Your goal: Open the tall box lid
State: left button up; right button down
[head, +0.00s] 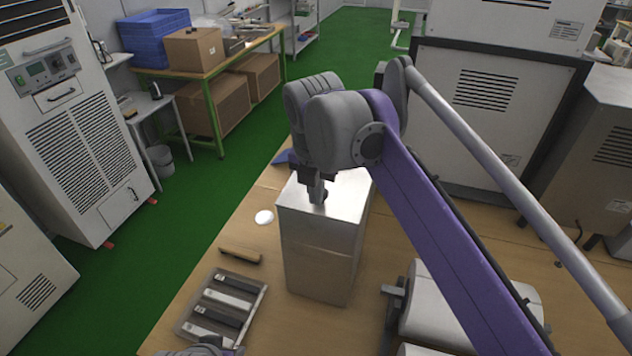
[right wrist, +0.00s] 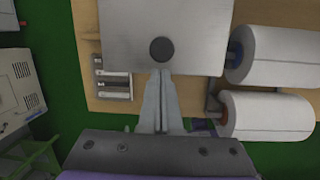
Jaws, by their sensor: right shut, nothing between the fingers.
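The tall box (head: 318,268) stands upright on the wooden table, with a plain metallic lid (head: 345,190) flat on top. In the right wrist view the lid (right wrist: 200,25) fills the upper middle, and a dark round knob (right wrist: 162,49) sits on it. My right gripper (head: 317,196) is over the box top, pointing down at the knob. In the right wrist view its fingers (right wrist: 162,74) are together and empty, with their tips just below the knob in the picture. I cannot tell whether they touch it. My left gripper's fingers are not in view.
Large white rolls (head: 440,300) lie to the right. A large cabinet (head: 500,110) stands behind the table.

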jog(key=shift+x, duration=1.2)
jog(key=shift+w+r, duration=0.1)
jog(key=shift+r, duration=0.05)
jog(key=shift+w+r+p, duration=0.1)
jog(key=shift+r+p, duration=0.25)
jog(key=shift+r, duration=0.05)
